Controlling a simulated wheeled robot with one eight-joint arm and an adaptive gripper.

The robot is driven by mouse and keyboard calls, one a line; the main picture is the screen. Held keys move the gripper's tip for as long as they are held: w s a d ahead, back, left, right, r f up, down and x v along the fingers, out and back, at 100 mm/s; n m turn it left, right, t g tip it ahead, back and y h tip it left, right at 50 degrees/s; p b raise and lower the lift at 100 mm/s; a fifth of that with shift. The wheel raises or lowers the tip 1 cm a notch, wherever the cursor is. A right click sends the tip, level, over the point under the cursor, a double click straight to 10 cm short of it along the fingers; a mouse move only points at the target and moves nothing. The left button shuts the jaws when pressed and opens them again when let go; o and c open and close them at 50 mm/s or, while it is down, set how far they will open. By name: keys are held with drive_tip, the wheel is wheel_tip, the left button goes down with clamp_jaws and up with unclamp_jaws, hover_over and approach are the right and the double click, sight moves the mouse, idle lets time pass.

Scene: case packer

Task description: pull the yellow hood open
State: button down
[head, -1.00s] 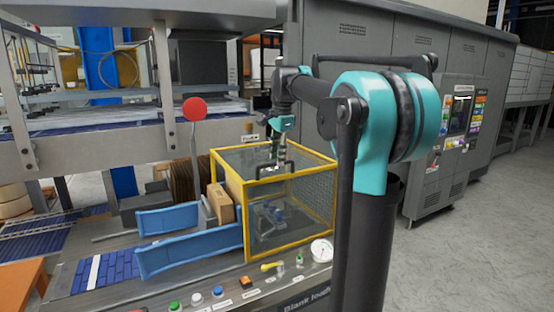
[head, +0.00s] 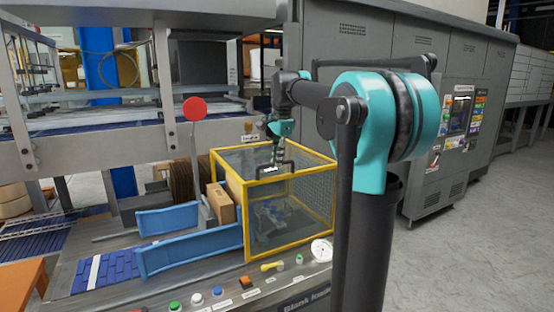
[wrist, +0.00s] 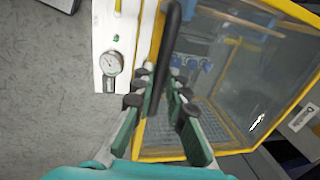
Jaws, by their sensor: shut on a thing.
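The yellow hood (head: 290,247) is a yellow-framed box with clear and mesh panels. It sits down over the machine bed and looks closed. Its black handle (head: 290,168) is on the top front edge. My gripper (head: 276,160) comes down on the handle from above. In the wrist view the dark handle bar (wrist: 168,45) runs between the fingers of my gripper (wrist: 160,88), which are shut on it. The hood's yellow frame (wrist: 302,90) and clear panel fill the right of that view. The exact finger contact is partly hidden.
A brown carton (head: 221,203) stands left of the hood between blue guide rails (head: 190,255). A red round knob (head: 194,109) on a lever stands behind. A gauge (head: 321,250) and several buttons line the front panel. Open floor (head: 470,240) lies to the right.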

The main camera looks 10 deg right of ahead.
drive_tip(key=s+a, duration=0.4)
drive_tip(key=a, duration=1)
drive_tip(key=s+a, duration=0.5)
drive_tip(key=a, duration=1)
drive_tip(key=s+a, duration=0.5)
drive_tip(key=a, duration=0.9)
drive_tip(key=shift+a, duration=0.2)
drive_tip(key=c, duration=1.5)
unclamp_jaws()
drive_tip(key=shift+c, duration=0.2)
wheel_tip(320, 180, up, 12)
drive_tip(key=s, duration=0.2)
drive_tip(key=shift+s+d, duration=0.15)
drive_tip(key=shift+d, duration=0.2)
drive_tip(key=shift+f, duration=0.1)
